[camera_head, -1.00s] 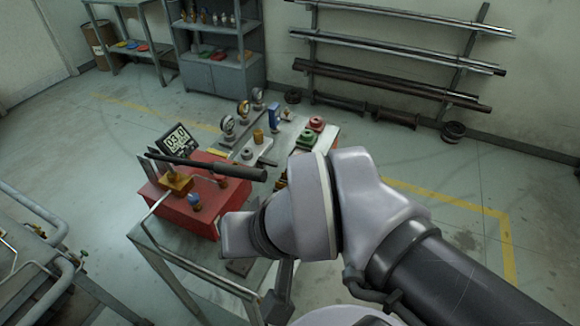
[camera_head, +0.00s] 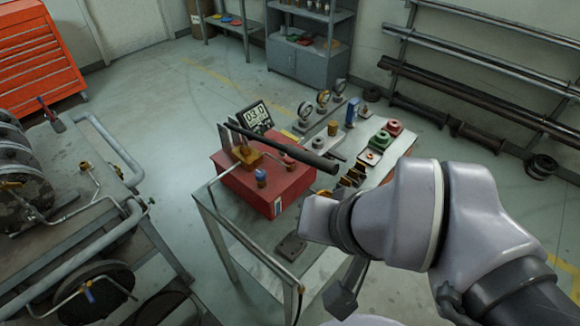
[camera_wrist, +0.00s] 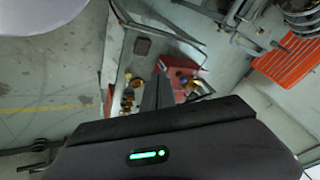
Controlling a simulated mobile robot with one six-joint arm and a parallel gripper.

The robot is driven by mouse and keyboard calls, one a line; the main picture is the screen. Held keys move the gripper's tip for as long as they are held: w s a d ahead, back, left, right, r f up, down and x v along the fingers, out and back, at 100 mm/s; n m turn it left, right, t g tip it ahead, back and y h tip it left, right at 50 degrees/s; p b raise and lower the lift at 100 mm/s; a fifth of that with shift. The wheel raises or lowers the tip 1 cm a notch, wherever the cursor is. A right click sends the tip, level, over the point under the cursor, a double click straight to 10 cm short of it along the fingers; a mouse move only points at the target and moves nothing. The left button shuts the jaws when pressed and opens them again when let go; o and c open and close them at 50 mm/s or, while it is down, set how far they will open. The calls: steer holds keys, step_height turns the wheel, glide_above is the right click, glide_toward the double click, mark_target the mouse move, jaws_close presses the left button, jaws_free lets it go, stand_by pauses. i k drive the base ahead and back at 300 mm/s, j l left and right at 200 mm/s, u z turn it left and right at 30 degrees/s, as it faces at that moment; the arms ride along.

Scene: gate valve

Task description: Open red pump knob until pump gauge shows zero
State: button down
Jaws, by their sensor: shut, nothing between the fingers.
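The red pump box (camera_head: 240,182) sits on the work table (camera_head: 212,225). Its digital gauge (camera_head: 257,115) reads about 03.0. A long black pump lever (camera_head: 285,146) crosses above the box. A small reddish part (camera_head: 289,161), perhaps the red knob, shows below the lever; it is too small to be sure. A blue-capped fitting (camera_head: 261,176) is on the box's front. In the wrist view, my gripper (camera_wrist: 158,82) is shut and empty, with the red box (camera_wrist: 172,74) beyond its fingers. My gripper's fingers are not clearly visible in the head view.
Small gauges (camera_head: 323,98), red and green valve parts (camera_head: 381,138) and brass fittings crowd the table's right part. A pipe cart (camera_head: 130,222) stands at left, a red tool cabinet (camera_head: 40,65) behind it. Floor beyond the table is open.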

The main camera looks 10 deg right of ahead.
mark_target(288, 161)
steer(key=j+z, duration=0.3)
steer(key=j, duration=0.2)
steer(key=k+j, duration=0.15)
steer(key=j, duration=0.25)
steer(key=k+j+u, duration=0.15)
steer(key=j, duration=0.25)
steer(key=i+l+u, duration=0.1)
steer(key=i+l, duration=0.25)
